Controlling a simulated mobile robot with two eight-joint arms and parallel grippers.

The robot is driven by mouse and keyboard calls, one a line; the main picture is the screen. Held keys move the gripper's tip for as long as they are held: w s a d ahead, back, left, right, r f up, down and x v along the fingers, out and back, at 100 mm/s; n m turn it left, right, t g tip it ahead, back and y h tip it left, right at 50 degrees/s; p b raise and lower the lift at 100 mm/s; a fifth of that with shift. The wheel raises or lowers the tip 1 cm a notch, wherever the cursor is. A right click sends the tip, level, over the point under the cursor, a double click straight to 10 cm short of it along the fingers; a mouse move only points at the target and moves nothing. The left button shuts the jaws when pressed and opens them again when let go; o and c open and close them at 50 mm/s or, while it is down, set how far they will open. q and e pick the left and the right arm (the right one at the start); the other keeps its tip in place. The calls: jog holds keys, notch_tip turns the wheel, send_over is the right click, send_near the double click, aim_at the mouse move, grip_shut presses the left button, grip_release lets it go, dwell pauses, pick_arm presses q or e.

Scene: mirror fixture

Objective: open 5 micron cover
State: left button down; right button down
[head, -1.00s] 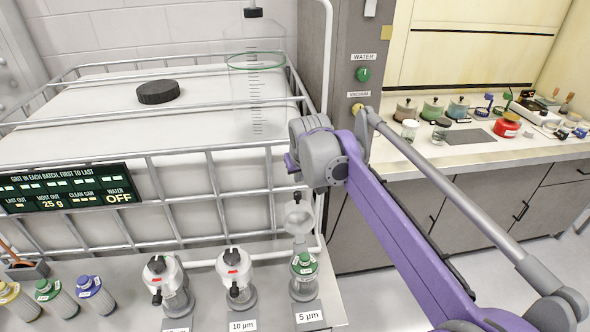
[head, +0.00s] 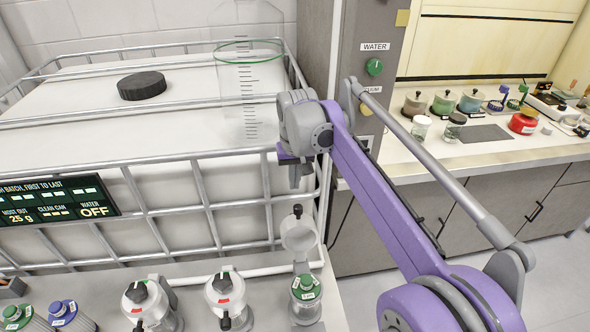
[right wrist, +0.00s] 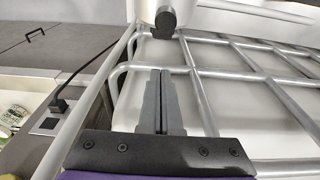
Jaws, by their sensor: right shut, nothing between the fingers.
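The 5 micron housing (head: 306,300) stands on the bench at the bottom of the head view, with a green-capped bottle (head: 305,284) in it. Its pale round cover (head: 298,236), with a black knob on top, stands raised behind the housing. My right gripper (head: 300,182) is above the cover, fingers pointing down, apart from it. In the right wrist view its fingers (right wrist: 163,100) are together and empty. A white part with a black knob (right wrist: 166,18) shows beyond them, perhaps this cover. My left gripper is not in view.
Two other housings (head: 226,292) with lowered covers and red labels stand to the left. A metal cage (head: 200,190) around a white tank rises close behind. A counter (head: 480,150) with several jars lies to the right.

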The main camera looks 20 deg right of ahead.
aim_at(299, 208)
jog(key=shift+s+a+f, duration=0.25)
jog(key=shift+s+f, duration=0.25)
jog(key=shift+s, duration=0.35)
jog(key=shift+s+a+f, duration=0.2)
jog(key=shift+s+f, duration=0.25)
jog(key=shift+s, duration=0.35)
jog(key=shift+s, duration=0.1)
jog(key=shift+s+a+r+t, duration=0.15)
jog(key=shift+s+r+t, duration=0.1)
jog(key=shift+s+t, duration=0.25)
jog(key=shift+s+a+r+p, duration=0.2)
jog(key=shift+s+p, duration=0.05)
jog(key=shift+s, duration=0.4)
jog(key=shift+s+a+r+p, duration=0.15)
jog(key=shift+s+r+p, duration=0.1)
jog(key=shift+s, duration=0.35)
jog(key=shift+f, duration=0.1)
